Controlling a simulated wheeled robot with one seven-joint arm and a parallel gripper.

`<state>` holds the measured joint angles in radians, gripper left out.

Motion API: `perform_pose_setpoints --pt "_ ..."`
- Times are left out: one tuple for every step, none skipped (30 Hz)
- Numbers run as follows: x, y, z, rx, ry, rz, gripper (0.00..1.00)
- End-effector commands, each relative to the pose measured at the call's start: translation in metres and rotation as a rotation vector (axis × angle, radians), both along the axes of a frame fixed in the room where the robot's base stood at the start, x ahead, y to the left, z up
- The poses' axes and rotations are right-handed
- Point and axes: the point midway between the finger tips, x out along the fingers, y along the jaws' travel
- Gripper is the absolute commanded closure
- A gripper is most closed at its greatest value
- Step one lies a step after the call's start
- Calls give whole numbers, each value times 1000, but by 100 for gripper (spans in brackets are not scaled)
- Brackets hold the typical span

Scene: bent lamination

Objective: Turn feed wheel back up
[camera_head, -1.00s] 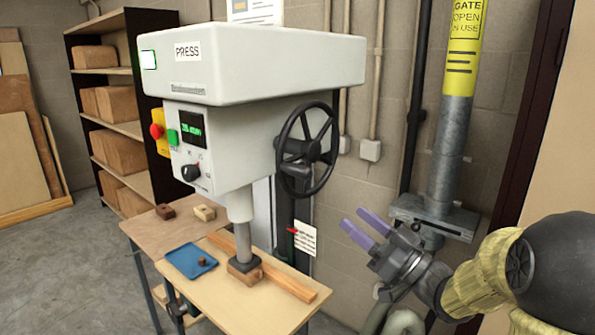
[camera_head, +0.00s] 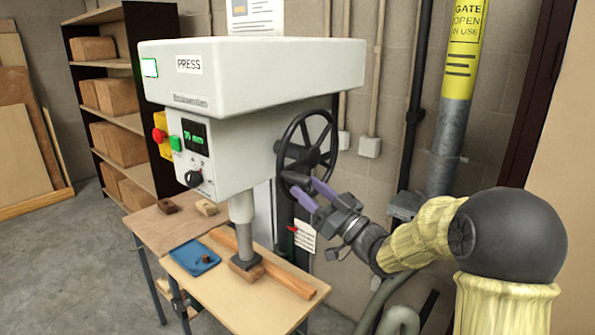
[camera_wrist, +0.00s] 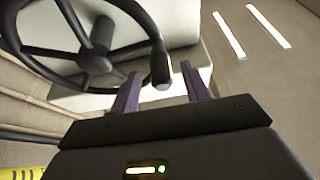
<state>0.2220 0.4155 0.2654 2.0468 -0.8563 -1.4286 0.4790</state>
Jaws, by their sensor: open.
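The black spoked feed wheel (camera_head: 334,135) is on the right side of the white press (camera_head: 250,70). It also shows in the wrist view (camera_wrist: 95,62), with a dark handle (camera_wrist: 160,62) at its rim. My gripper (camera_head: 303,188) is open at the lower part of the wheel, its two purple fingers pointing at the rim. In the wrist view (camera_wrist: 162,82) the handle's end shows between the fingertips. I cannot tell whether they touch it. The press ram (camera_head: 243,222) is low, its foot on a wooden block (camera_head: 247,271).
A long wood strip (camera_head: 290,279) and a blue tray (camera_head: 194,258) lie on the press table (camera_head: 238,311). A grey pipe with a yellow gate label (camera_head: 447,145) stands right of the press.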

Motion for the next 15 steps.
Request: perform_pose_setpoints --pt "5 8 8 1 0 4 53" --pt "8 12 10 1 0 4 53" --pt "12 16 12 1 -1 2 53" --pt "14 19 13 1 -1 2 53" --pt "16 22 15 1 -1 3 53" --pt "18 25 16 0 -2 3 53" --pt "20 27 16 0 -2 3 53" --pt "21 28 16 0 0 2 53" --pt "23 29 16 0 0 1 53" --pt "23 30 16 0 0 1 53" --pt "24 31 16 1 1 0 53" --pt "24 31 16 0 0 0 53" --pt "24 31 16 0 0 0 53" --pt "24 31 16 0 0 0 53" --pt "24 31 16 0 0 0 53"
